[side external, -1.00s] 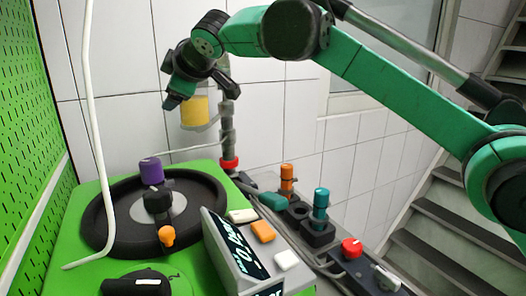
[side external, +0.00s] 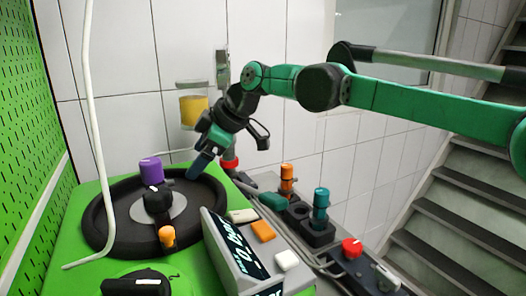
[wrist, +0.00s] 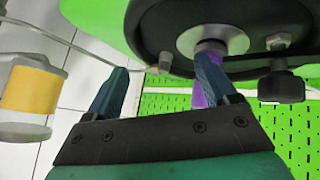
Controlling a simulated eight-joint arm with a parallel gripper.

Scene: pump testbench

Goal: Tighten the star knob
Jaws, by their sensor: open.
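A black plate (side external: 100,232) with a silver disc (side external: 137,209) lies on the green bench. It carries a purple knob (side external: 150,169), a black knob (side external: 157,198) and an orange knob (side external: 167,236). Which of these is the star knob I cannot tell. My gripper (side external: 198,168) is open and tilted down at the plate's far right edge, right of the purple knob. In the wrist view its two blue fingers (wrist: 162,75) are apart with nothing held. The right finger partly hides the purple knob (wrist: 199,97); a black knob (wrist: 282,87) is further right.
A yellow cylinder (side external: 194,111) hangs on the tiled wall behind my gripper. A display box (side external: 238,255) and a rail with orange, teal and red knobs (side external: 352,247) are at the front right. A white hose (side external: 90,130) hangs at the left, by the green pegboard (side external: 20,130).

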